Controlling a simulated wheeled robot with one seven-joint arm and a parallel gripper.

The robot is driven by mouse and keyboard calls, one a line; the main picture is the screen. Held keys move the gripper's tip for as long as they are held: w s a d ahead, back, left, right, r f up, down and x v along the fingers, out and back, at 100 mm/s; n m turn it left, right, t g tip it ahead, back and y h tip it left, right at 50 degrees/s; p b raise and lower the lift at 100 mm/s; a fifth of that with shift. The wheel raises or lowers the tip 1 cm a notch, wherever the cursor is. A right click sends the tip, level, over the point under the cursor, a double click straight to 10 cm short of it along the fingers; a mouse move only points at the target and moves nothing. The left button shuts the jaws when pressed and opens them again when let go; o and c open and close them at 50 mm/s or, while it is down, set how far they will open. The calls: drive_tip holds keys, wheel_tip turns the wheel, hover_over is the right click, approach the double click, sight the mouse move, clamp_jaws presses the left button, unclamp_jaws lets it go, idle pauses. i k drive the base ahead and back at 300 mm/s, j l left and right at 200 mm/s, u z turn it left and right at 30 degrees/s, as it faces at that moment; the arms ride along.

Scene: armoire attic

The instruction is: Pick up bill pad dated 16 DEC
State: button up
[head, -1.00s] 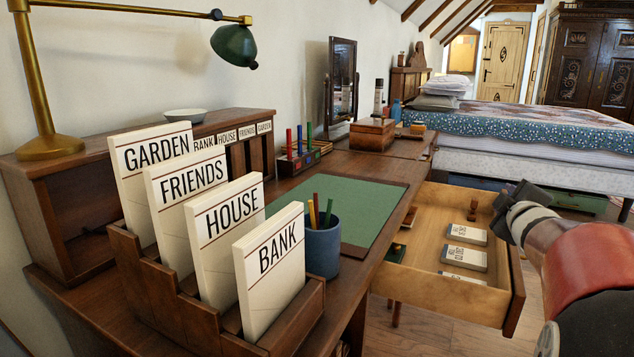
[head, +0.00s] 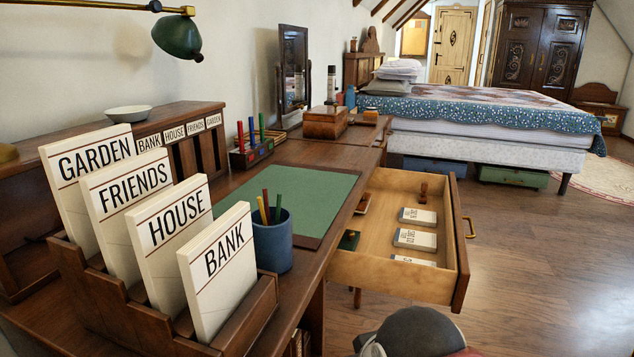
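Three small white pads with dark printed edges lie flat in a row in the open desk drawer (head: 368,275). They are the far pad (head: 418,217), the middle pad (head: 415,239) and the near pad (head: 413,261). Their print is too small to read, so I cannot tell which is dated 16 DEC. Part of my arm shows at the bottom edge, nearer than the drawer. My gripper's fingers are not visible.
A small wooden object (head: 423,190) stands at the drawer's back. On the desk are a green mat (head: 290,205), a blue pencil cup (head: 272,248) and a rack of labelled cards (head: 110,285). Floor right of the drawer (head: 540,260) is clear.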

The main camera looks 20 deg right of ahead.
sight(407, 215)
drive_tip(key=l+z, duration=0.15)
drive_tip(key=l, duration=1.65)
drive_tip(key=i+l+u, duration=0.2)
drive_tip(key=u, duration=0.15)
drive_tip(key=i+l+u, duration=0.2)
drive_tip(key=u, duration=0.15)
drive_tip(key=i+l+u, duration=0.15)
drive_tip(key=l+u, duration=0.2)
drive_tip(key=l, duration=0.1)
